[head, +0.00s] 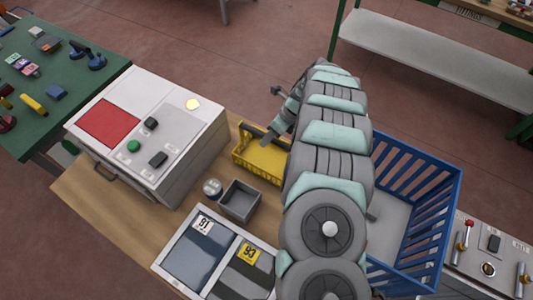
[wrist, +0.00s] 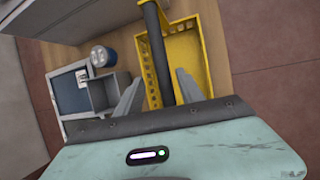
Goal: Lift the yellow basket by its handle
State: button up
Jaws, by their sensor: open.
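The yellow basket (head: 258,165) sits on the wooden bench, partly hidden by my arm in the head view. It also shows in the wrist view (wrist: 203,60). Its dark bar handle (wrist: 156,45) crosses the wrist view from the top down to my gripper. My gripper (wrist: 158,95) is open, with one light grey finger on each side of the handle in the wrist view. I cannot tell whether the fingers touch the handle.
A small grey bin (head: 240,201) and a round metal item (head: 212,187) stand close by. A white control box (head: 150,130) is on the left. A blue crate (head: 445,205) stands at right, beyond my arm. Framed panels (head: 197,250) lie at the front.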

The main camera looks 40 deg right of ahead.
jog(key=x, duration=0.5)
jog(key=shift+d+f, duration=0.2)
jog(key=shift+d, duration=0.1)
jog(key=shift+f, duration=0.2)
dwell(0.6)
grip_shut()
dwell(0.5)
dwell(1.0)
